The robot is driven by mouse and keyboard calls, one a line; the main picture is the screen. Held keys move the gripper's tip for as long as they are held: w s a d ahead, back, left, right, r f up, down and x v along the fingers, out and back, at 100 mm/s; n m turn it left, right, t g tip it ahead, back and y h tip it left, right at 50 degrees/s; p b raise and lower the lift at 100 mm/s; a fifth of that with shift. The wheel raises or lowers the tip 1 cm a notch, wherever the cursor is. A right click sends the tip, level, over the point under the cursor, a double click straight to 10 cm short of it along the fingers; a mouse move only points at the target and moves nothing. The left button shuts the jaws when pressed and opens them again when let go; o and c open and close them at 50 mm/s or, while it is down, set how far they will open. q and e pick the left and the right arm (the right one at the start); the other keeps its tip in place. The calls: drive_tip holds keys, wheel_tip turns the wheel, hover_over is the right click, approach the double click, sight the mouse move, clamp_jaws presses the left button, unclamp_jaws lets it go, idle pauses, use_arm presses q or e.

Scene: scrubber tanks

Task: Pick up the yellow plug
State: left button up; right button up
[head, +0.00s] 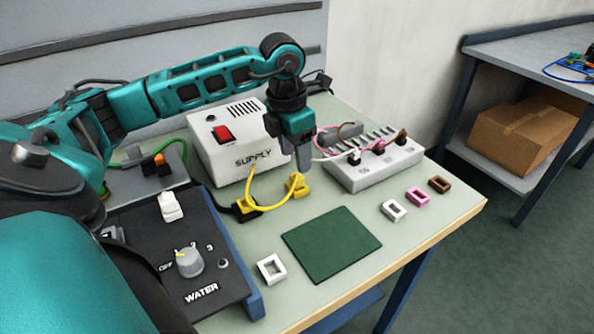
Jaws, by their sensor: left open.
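The yellow plug (297,187) stands on the light green table in front of the white supply box. A yellow cable runs from it in a loop to a yellow and black connector (246,208) at its left. My left gripper (304,163) points down just above and slightly right of the yellow plug. Its fingers are open and look empty; a small gap seems to lie between them and the plug. My right gripper is not in the view.
The supply box (229,140) stands close behind and left of the gripper. A white socket block (372,166) with plugs and cables is at the right. A black water panel (178,247) is at the left. A dark green mat (331,244) lies bare in front.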

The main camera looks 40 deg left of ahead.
sight(297, 177)
use_arm(q)
drive_tip(key=shift+w+a+f, duration=0.1)
drive_tip(key=shift+w+f, duration=0.05)
drive_tip(key=shift+f, duration=1.35)
drive_tip(key=shift+w+f, duration=0.15)
drive_tip(key=shift+f, duration=1.35)
clamp_jaws()
